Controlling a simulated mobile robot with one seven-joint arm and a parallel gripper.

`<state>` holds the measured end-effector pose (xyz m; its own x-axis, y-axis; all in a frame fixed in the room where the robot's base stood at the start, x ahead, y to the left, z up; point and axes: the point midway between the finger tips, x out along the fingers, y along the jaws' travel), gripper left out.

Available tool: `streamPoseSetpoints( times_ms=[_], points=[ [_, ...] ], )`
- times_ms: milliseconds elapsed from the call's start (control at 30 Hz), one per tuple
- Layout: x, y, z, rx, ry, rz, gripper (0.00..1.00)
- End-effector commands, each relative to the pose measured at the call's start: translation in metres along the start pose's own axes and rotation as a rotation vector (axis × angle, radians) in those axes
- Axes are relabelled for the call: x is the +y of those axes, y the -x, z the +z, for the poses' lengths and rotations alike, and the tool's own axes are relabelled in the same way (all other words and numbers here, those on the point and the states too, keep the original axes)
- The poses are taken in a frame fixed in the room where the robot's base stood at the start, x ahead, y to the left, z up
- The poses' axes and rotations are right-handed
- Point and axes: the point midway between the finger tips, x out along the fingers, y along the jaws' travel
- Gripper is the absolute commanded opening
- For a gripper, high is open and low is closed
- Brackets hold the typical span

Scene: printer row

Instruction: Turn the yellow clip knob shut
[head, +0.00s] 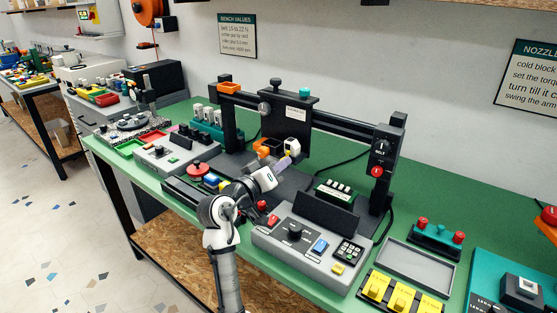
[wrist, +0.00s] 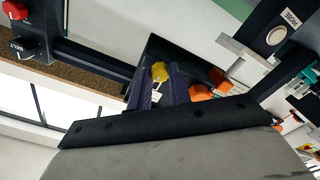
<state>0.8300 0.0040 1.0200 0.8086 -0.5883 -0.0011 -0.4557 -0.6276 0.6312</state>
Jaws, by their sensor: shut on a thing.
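The yellow clip knob (wrist: 159,72) shows in the wrist view between the tips of my two dark purple fingers. My gripper (wrist: 160,84) is shut on it, and the fingers hide its sides. A small white tag with dark marks lies just below the knob between the fingers. In the head view my gripper (head: 289,158) reaches up to the black machine frame at the middle of the bench, close to a white block (head: 293,144). The knob cannot be made out clearly there. I cannot tell how far it is turned.
Orange parts (wrist: 202,92) sit right beside my fingers. A black crossbar (head: 345,124) on posts stands behind my gripper. A grey control box (head: 310,245) with knobs and buttons stands at the bench front. Yellow blocks (head: 402,299) stand at lower right.

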Motion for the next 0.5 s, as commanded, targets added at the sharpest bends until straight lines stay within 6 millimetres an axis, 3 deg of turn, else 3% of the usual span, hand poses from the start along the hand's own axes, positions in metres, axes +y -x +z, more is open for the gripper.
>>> streamPoseSetpoints(
  times_ms=[500],
  points=[
    [-0.0006,0.0005,-0.0008,0.003,0.119,-0.001,0.00]
  ],
)
